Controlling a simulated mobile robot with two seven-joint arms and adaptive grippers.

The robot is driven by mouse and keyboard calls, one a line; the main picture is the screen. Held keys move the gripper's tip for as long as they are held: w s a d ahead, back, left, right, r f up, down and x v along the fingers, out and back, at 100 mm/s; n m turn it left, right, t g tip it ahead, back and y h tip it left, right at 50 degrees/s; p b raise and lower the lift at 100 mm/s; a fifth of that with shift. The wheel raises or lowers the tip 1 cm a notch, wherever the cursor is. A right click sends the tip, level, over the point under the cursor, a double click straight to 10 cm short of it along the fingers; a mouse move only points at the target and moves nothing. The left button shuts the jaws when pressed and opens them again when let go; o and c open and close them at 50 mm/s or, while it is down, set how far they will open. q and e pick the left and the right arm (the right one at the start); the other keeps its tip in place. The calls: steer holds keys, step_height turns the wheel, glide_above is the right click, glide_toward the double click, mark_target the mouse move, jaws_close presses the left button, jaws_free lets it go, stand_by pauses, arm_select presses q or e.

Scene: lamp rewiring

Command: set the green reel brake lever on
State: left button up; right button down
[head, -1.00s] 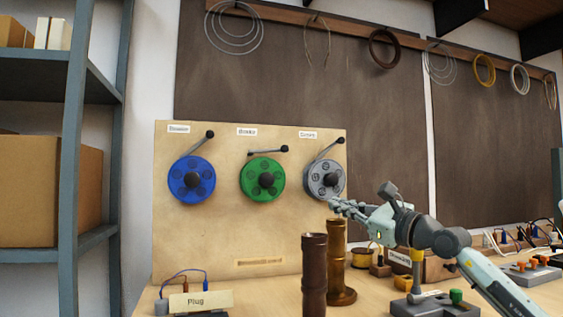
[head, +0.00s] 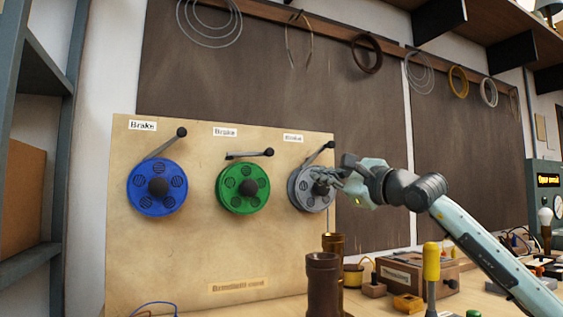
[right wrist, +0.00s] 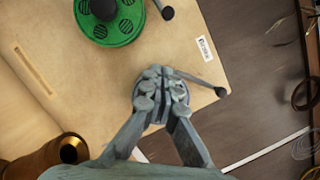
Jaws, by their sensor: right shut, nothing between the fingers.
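The green reel (head: 243,188) is mounted in the middle of the wooden board, between a blue reel and a grey reel. Its brake lever (head: 250,154) lies nearly level above it, with a black knob at its right end. The green reel also shows at the top of the right wrist view (right wrist: 108,18), with the lever's knob (right wrist: 168,13) beside it. My right gripper (head: 322,180) is shut and empty in front of the grey reel (head: 305,190), covering part of it. In the right wrist view its fingertips (right wrist: 160,88) are together over the grey reel. My left gripper is not in view.
The blue reel (head: 157,187) and the grey reel have levers slanting up to the right. Brown cylinders (head: 322,280) stand on the bench below the board (head: 215,255). The space in front of the green reel is clear.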

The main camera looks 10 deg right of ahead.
arm_select(q)
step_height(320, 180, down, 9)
steer(key=p, duration=0.4)
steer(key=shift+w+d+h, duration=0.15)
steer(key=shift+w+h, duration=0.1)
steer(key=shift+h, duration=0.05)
arm_select(e)
steer(key=w+a+r, duration=0.4)
steer(key=w+a, duration=0.2)
steer(key=w, duration=0.2)
steer(key=shift+w+a, duration=0.35)
steer(key=shift+r, duration=0.2)
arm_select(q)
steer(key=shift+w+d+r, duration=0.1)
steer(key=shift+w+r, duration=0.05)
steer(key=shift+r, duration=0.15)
arm_select(e)
steer(key=shift+r, duration=0.2)
